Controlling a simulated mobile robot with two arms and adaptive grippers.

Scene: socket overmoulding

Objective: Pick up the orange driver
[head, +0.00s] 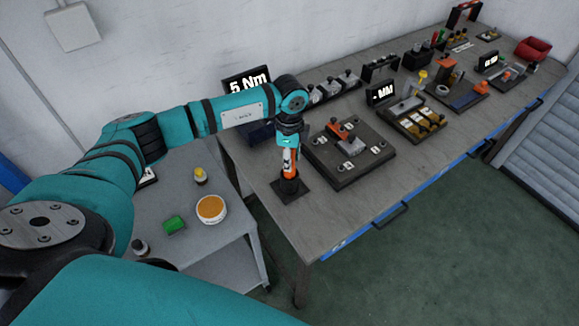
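The orange driver (289,162) stands upright in a dark square-based holder (290,192) at the near left corner of the long workbench. My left arm reaches in from the left and bends down over it. My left gripper (289,143) is at the driver's upper end, pointing down. The fingers are small and merge with the driver's top, so I cannot tell whether they are closed on it. The driver's tip is hidden in the holder. My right gripper is not in view.
A dark fixture plate (349,153) lies right of the driver. A "5 Nm" display (248,82) stands behind my arm. More fixtures and a red bin (533,49) line the bench further back. A lower grey table (190,240) at left holds a round orange-topped tub (211,209).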

